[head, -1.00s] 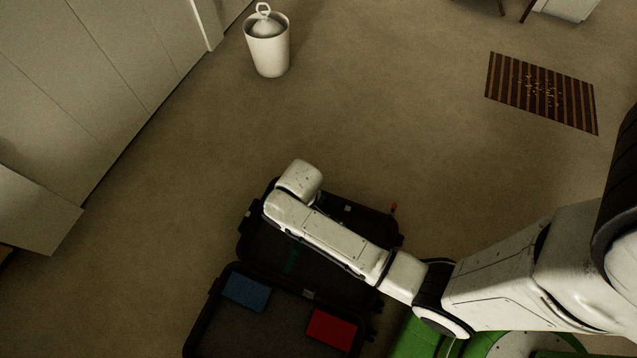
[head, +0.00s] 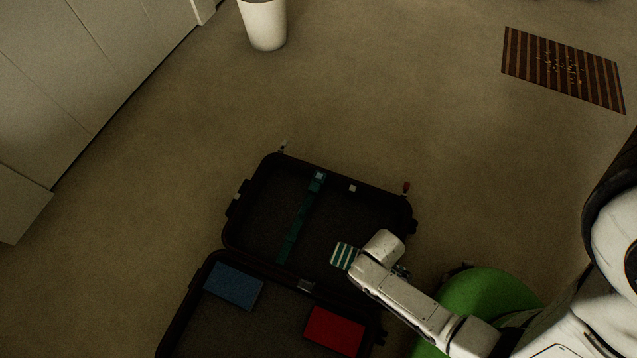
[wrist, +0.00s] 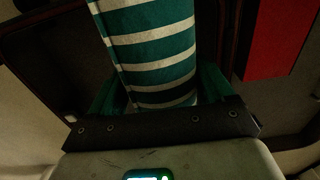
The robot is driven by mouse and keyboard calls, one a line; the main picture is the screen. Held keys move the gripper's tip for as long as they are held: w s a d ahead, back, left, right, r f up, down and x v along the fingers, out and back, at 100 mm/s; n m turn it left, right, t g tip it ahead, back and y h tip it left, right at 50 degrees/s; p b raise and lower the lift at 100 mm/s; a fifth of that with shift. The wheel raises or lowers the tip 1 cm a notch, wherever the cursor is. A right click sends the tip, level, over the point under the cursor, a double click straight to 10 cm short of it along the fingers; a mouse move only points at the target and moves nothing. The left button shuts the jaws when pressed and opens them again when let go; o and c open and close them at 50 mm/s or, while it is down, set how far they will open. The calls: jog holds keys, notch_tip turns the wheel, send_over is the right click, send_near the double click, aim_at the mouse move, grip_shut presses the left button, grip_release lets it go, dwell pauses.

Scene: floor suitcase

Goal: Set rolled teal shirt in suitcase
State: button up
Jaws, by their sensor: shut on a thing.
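The rolled shirt (head: 344,256), teal with white stripes, shows just left of my arm's end in the head view. The shirt fills the upper middle of the wrist view (wrist: 150,40). My gripper (wrist: 158,92) is shut on it, with green fingers on both sides. In the head view the fingers are mostly hidden by the arm. The open black suitcase (head: 232,225) lies on the floor. The shirt appears over the right part of its far half; its height above the bottom is unclear.
A teal strap (head: 300,222) runs across the far half. A blue item (head: 234,286) and a red item (head: 334,330) lie in the near half. A white bin (head: 264,25) and a striped mat (head: 563,69) stand well away. The far half's left side looks clear.

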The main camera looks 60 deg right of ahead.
jog(key=shift+s+a+f+b, duration=0.2)
jog(key=shift+s+f+b, duration=0.25)
jog(key=shift+s+f, duration=0.7)
jog(key=shift+w+f, duration=0.15)
jog(key=shift+f, duration=0.2)
jog(key=w+d+f+b, duration=0.1)
jog(key=w+f+b, duration=0.2)
jog(key=w, duration=0.1)
jog(key=w+d+f+b, duration=0.1)
jog(key=w+f+b, duration=0.1)
jog(key=w+f, duration=0.1)
jog(key=w+d+f+b, duration=0.2)
jog(key=w+f+b, duration=0.1)
jog(key=w, duration=0.2)
jog(key=shift+w+b, duration=0.15)
jog(key=shift+b, duration=0.15)
jog(key=shift+w+d+f+b, duration=0.1)
jog(key=shift+w+f+b, duration=0.1)
jog(key=shift+f+b, duration=0.6)
jog(key=shift+w+f+b, duration=0.15)
jog(key=shift+f+b, duration=0.25)
jog(key=shift+f, duration=0.65)
jog(key=shift+f, duration=0.1)
jog(key=o, duration=1)
